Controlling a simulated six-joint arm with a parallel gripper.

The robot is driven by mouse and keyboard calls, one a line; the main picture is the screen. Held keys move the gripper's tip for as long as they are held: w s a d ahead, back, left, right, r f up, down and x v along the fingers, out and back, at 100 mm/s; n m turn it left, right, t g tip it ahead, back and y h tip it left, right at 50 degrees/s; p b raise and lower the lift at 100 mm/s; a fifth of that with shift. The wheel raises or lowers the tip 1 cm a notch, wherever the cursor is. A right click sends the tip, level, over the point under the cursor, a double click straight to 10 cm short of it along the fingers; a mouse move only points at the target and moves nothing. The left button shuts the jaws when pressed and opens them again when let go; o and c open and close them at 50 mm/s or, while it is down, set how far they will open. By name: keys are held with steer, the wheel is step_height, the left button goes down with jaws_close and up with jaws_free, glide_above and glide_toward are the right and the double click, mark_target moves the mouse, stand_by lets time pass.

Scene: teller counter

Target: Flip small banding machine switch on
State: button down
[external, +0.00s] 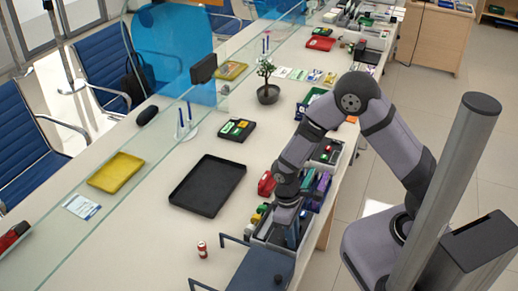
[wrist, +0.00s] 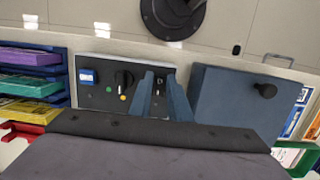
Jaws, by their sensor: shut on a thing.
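The small banding machine (wrist: 105,98) shows in the wrist view as a dark panel with a pale rim. It carries a blue-and-white display (wrist: 88,76), a black rotary knob (wrist: 123,79) and small coloured buttons. My gripper (wrist: 160,82) is at the right part of this panel, with its two blue-grey fingers closed around a small part there, seemingly the switch. The fingers hide most of that part, so its position cannot be told.
A blue-grey box (wrist: 225,100) with a black knob stands right of the panel. Colourful stacked trays (wrist: 30,85) stand on the left. On the counter are a black tray (external: 205,185), a yellow tray (external: 116,172), a red can (external: 202,249) and a glass screen.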

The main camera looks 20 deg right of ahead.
steer(key=shift+w+a+g+h, duration=0.2)
steer(key=shift+a+g+h, duration=0.05)
steer(key=shift+g+h, duration=0.45)
steer(key=c, duration=1.6)
jaws_free()
steer(key=shift+c, duration=0.2)
steer(key=b+v, duration=0.1)
steer(key=v, duration=0.6)
steer(key=shift+r+b, duration=0.25)
steer(key=shift+b, duration=0.1)
steer(key=shift+w, duration=0.1)
